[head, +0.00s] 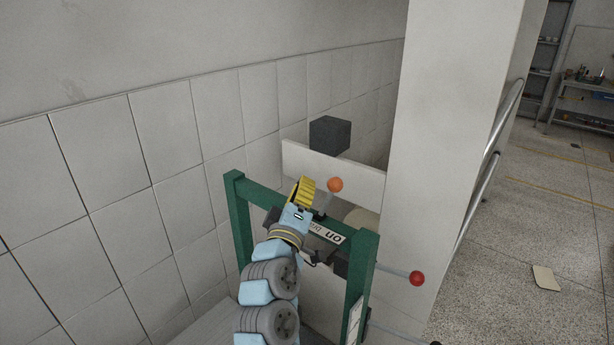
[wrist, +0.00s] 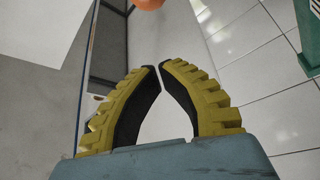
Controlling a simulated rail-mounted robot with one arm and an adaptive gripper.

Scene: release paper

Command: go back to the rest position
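My gripper (head: 305,186) has yellow ribbed fingers and is raised over the green frame, just left of an orange ball knob (head: 335,185). In the wrist view, the two fingers (wrist: 160,67) lean together. Their tips nearly meet, with only a thin gap and nothing between them. The orange knob also shows at the top edge of the wrist view (wrist: 148,4), beyond the fingertips and apart from them. My light blue arm covers part of the frame in the head view.
The green frame (head: 361,270) carries a lettered plate (head: 333,237) and a rod with a red knob (head: 417,278). A dark box (head: 330,134) is behind it. A tiled wall (head: 120,200) is on the left and a pale pillar (head: 445,130) on the right. Open floor lies farther right.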

